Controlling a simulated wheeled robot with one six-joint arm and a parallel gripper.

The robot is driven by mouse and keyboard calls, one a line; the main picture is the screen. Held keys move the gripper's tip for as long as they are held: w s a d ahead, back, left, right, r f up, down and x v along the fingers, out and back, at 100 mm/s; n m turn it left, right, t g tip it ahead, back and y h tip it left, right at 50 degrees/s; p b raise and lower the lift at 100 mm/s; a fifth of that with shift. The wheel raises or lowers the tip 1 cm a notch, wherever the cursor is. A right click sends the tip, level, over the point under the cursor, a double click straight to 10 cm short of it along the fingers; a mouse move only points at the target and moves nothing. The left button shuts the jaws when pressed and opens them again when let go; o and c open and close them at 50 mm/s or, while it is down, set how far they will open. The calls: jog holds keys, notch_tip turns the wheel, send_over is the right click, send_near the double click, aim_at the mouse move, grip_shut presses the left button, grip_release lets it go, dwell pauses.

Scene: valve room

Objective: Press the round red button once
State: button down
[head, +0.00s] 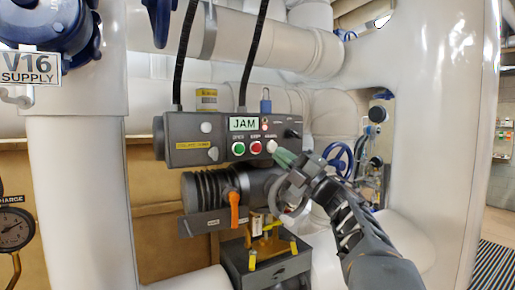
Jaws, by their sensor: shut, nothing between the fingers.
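The round red button (256,148) is on the front of a dark grey control box (186,130), in the middle of the head view. A round green button (238,149) is to its left and a pale round button (271,146) to its right. A display on the box reads JAM (244,124). My gripper (283,156) has greenish fingers, shut and empty. Its tips are just right of and slightly below the pale button, with the red button further left and unobstructed. I cannot tell whether the tips touch the box.
An orange lever (234,209) is on the ribbed actuator below the box. A blue handwheel (340,160) stands behind my gripper. Large white pipes (75,185) surround the box. Black cables (187,50) rise from its top. A gauge (14,230) is at the far left.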

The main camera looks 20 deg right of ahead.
aim_at(257, 148)
jog(key=shift+s+r+n+g+y, duration=0.1)
jog(key=shift+s+n+g+y, duration=0.15)
jog(key=shift+n+g+y, duration=0.25)
jog(key=shift+a, duration=0.1)
jog(key=shift+w+a+p, duration=0.15)
jog(key=shift+w+p, duration=0.65)
jog(key=shift+w, duration=0.65)
jog(key=shift+w+a+p, duration=0.15)
jog(key=shift+w+p, duration=0.6)
jog(key=shift+w, duration=0.75)
jog(key=shift+w+a+p, duration=0.15)
jog(key=shift+w+p, duration=0.65)
jog(key=shift+w, duration=0.65)
jog(key=shift+w, duration=0.45)
jog(key=shift+w+a, duration=0.15)
jog(key=shift+w, duration=0.3)
